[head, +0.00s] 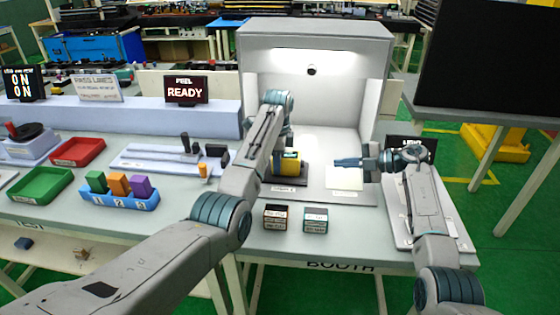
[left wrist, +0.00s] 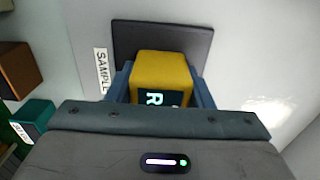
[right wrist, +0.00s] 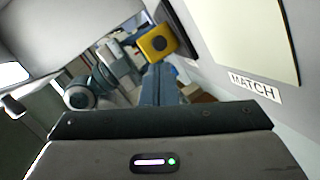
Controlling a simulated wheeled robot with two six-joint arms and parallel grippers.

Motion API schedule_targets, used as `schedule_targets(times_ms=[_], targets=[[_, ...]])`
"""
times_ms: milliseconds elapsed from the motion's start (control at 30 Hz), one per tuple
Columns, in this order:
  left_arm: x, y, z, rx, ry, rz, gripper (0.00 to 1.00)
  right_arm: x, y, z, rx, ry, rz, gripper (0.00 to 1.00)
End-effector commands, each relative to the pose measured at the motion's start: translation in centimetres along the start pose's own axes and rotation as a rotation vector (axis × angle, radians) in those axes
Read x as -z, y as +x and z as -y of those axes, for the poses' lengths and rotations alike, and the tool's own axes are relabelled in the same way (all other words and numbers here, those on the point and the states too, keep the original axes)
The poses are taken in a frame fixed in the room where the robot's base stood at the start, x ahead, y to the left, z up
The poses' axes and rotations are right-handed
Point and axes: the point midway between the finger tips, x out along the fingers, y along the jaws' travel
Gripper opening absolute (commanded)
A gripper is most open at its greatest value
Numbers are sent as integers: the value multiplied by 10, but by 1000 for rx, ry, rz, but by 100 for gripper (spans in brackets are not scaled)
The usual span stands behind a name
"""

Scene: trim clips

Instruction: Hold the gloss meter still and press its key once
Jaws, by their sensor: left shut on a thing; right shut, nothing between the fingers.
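The yellow gloss meter (head: 291,165) stands on a dark pad in the lit booth. In the left wrist view it (left wrist: 162,68) sits between the two fingers of my left gripper (left wrist: 162,82), which is shut on its sides. A dark display with a letter R shows on it. In the right wrist view the meter (right wrist: 148,48) shows a dark round key (right wrist: 158,43) on its facing side. My right gripper (head: 338,162) is shut and empty, to the right of the meter, its fingers pointing at it with a gap between. It also shows in the right wrist view (right wrist: 158,68).
A pale MATCH panel (head: 345,179) lies right of the meter. Two small labelled boxes, one brown (head: 277,217) and one teal (head: 315,220), stand in front of the booth. A READY display (head: 186,90) and a blue tray (head: 120,201) with coloured blocks are further left.

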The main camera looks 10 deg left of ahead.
Motion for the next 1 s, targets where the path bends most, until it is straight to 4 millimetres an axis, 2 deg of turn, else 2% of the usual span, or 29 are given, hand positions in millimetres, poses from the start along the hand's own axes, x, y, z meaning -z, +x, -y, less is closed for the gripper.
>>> schedule_targets(times_ms=[167, 267, 667, 1000], targets=[[0, 0, 0, 1, 0, 0, 18, -2, 2, 3, -1, -97, 21, 0], [0, 0, 0, 1, 0, 0, 18, -5, 3, 5, -1, -242, 55, 0], [0, 0, 0, 1, 0, 0, 18, -18, 6, 15, 79, -1046, 238, 0], [0, 0, 0, 1, 0, 0, 18, -25, 2, 20, 259, -1729, 370, 0]])
